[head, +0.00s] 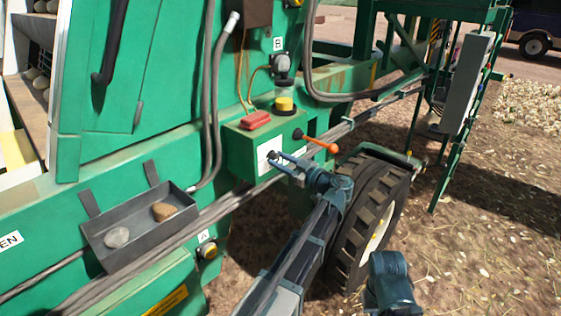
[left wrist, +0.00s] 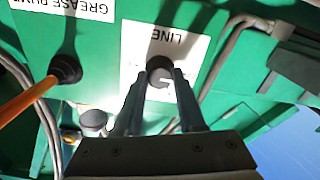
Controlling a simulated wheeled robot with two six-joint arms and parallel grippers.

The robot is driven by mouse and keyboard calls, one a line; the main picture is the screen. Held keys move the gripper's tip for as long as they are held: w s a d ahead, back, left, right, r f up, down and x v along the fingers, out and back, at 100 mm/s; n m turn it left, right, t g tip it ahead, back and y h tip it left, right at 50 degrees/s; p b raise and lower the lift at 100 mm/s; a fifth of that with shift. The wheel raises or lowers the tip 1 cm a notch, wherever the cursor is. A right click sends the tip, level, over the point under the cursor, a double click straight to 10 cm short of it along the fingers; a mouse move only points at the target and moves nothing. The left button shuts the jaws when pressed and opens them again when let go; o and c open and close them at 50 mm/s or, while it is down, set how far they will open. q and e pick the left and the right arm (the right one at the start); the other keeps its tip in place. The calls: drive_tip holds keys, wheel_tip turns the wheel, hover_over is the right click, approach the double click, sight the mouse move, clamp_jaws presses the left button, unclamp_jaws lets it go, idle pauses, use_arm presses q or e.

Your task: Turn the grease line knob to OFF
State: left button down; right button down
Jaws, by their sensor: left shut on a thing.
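The grease line knob (head: 271,155) is a small dark knob on a white label on the front of the green box. In the left wrist view the knob (left wrist: 157,64) shows round and black beside the upside-down word LINE. My left gripper (head: 277,159) reaches it from the front right, and its two fingers (left wrist: 159,82) are shut on the knob, one on each side. The fingers and wrist cover part of the label, so I cannot read the knob's setting.
An orange-tipped lever (head: 320,144) sticks out just right of the knob, beside a GREASE PUMP label (left wrist: 85,8). A red block (head: 256,120) and a yellow-banded cup (head: 285,104) sit on the box. A grey tray (head: 140,240) holds stones at left; a tyre (head: 368,215) stands below right.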

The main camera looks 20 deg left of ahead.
use_arm(q)
drive_tip(key=c, duration=0.5)
unclamp_jaws()
drive_tip(key=v, duration=1.4)
drive_tip(key=s+a+f+m+g+h, duration=0.2)
drive_tip(key=s+f+m+h, duration=0.4)
drive_tip(key=f, duration=0.3)
drive_tip(key=s+a+f+m+g+h, duration=0.3)
drive_tip(key=s+f+m+h, duration=0.3)
drive_tip(key=f, duration=0.4)
drive_tip(key=s+d+f+m+h, duration=0.1)
drive_tip(key=s+d+m+h, duration=0.1)
drive_tip(key=s+d+m, duration=0.2)
drive_tip(key=s+d+f+m+g+h+p, duration=0.1)
drive_tip(key=s+d+m, duration=0.4)
drive_tip(key=d, duration=0.8)
drive_tip(key=s, duration=0.2)
drive_tip(key=shift+s+h, duration=0.4)
drive_tip(key=shift+d, duration=0.1)
